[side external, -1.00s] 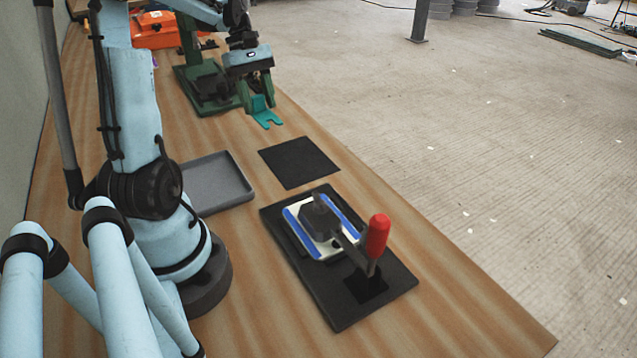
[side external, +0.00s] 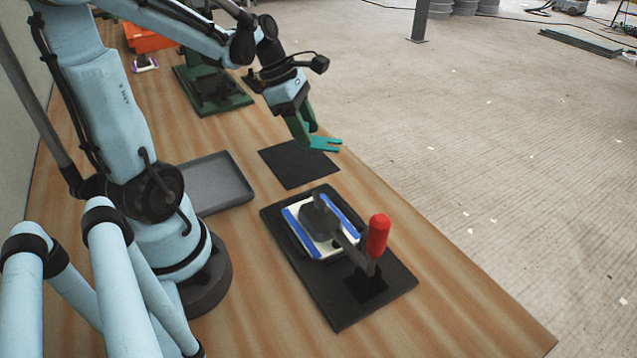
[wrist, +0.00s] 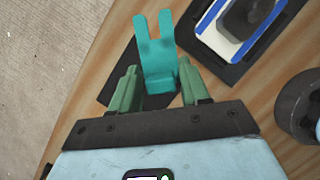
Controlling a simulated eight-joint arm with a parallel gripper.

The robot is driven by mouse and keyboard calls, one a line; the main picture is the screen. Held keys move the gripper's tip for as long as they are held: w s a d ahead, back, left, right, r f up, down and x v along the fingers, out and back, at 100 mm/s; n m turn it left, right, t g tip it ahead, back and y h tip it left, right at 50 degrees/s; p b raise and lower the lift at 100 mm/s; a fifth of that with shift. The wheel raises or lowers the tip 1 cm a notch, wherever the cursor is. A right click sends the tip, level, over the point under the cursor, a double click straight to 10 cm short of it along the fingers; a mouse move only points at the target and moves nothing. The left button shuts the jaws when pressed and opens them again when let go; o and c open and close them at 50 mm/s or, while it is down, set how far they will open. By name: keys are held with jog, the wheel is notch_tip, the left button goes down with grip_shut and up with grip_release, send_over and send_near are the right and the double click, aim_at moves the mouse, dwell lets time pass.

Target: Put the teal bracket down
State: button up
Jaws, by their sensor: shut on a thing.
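The teal bracket (side external: 325,143) is a small forked piece, held between the green fingers of my gripper (side external: 306,134). In the side view it is above the far right part of a black square mat (side external: 298,168), its prongs pointing right. In the wrist view the bracket (wrist: 158,58) stands out beyond the fingertips of my gripper (wrist: 156,88), prongs away from me. The fingers are shut on its base. The mat shows partly behind the fingers in the wrist view (wrist: 118,88). I cannot tell the exact height above the mat.
A black toggle-clamp fixture (side external: 390,290) with a red handle (side external: 378,236) holds a white and blue part (side external: 310,232) nearer the camera. A grey tray (side external: 222,186) lies left of the mat. A green press base (side external: 215,98) and an orange case (side external: 148,38) stand farther back.

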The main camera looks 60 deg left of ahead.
jog(key=a+f, duration=0.2)
jog(key=a, duration=0.1)
jog(key=a+f, duration=0.1)
jog(key=a, duration=0.2)
jog(key=s+a+f, duration=0.1)
jog(key=a+f, duration=0.1)
jog(key=a, duration=0.1)
jog(key=shift+a+f, duration=0.1)
jog(key=shift+f, duration=2.15)
jog(key=shift+f, duration=0.1)
jog(key=o, duration=1.1)
